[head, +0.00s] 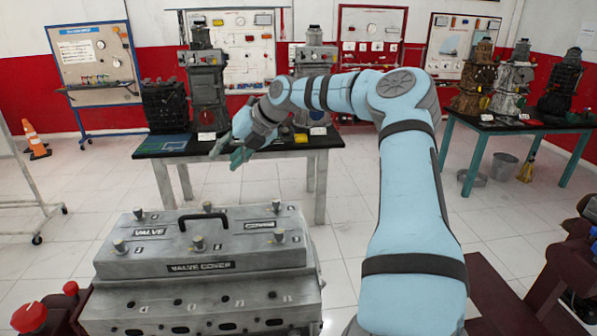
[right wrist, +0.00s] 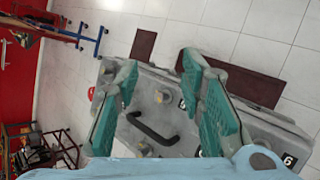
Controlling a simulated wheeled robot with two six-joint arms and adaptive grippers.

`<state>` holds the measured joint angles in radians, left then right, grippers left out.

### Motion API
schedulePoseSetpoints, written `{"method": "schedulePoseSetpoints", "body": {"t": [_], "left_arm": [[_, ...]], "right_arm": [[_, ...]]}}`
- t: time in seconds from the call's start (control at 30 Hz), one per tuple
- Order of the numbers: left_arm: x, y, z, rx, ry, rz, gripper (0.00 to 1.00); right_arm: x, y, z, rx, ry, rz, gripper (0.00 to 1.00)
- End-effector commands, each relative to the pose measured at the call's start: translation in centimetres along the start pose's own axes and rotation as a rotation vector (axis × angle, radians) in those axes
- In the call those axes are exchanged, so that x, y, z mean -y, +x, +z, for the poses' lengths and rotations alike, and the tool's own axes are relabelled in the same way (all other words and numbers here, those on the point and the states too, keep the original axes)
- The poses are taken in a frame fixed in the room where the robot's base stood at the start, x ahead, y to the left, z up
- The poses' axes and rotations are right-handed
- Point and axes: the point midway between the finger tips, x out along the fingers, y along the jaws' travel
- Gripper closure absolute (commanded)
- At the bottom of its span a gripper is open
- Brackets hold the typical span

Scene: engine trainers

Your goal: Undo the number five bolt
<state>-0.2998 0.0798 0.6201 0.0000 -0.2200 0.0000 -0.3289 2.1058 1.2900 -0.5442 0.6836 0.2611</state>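The grey valve cover (head: 165,258) sits on the engine in the foreground of the head view. Several bolts stand on it, including front bolts (head: 120,246) (head: 198,242) (head: 279,235) and back bolts (head: 138,213) (head: 276,205). Their number labels are too small to tell which is five. My right gripper (head: 227,154) is raised above and beyond the cover, open and empty. In the right wrist view its green-padded fingers (right wrist: 158,72) are spread, with the cover, a bolt (right wrist: 162,97) and a second bolt (right wrist: 145,150) visible between them. My left gripper is out of view.
A black handle (head: 203,221) rises from the cover's middle. A red button (head: 30,317) is at the lower left. A table (head: 240,152) with engine parts stands behind, another table (head: 520,124) at the right. Open floor lies between.

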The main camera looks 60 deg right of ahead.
Motion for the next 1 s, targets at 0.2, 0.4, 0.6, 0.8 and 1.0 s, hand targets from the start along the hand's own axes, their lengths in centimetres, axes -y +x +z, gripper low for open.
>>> {"method": "schedulePoseSetpoints", "body": {"t": [0.2, 0.4, 0.6, 0.8, 1.0], "left_arm": [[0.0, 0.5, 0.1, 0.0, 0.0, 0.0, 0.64], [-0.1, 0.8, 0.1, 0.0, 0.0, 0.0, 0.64], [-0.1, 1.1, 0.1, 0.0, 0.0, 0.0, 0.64], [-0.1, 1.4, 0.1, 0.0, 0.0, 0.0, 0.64], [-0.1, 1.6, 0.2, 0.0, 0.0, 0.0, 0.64]], "right_arm": [[6.0, 1.7, 1.8, 0.122, 0.219, 0.109, 0.64], [11.9, 3.1, 2.4, 0.228, 0.407, 0.166, 0.64], [17.7, 4.6, 1.6, 0.313, 0.577, 0.192, 0.64], [23.0, 6.1, -0.1, 0.377, 0.729, 0.197, 0.64], [27.5, 7.5, -2.4, 0.43, 0.857, 0.188, 0.64]]}}
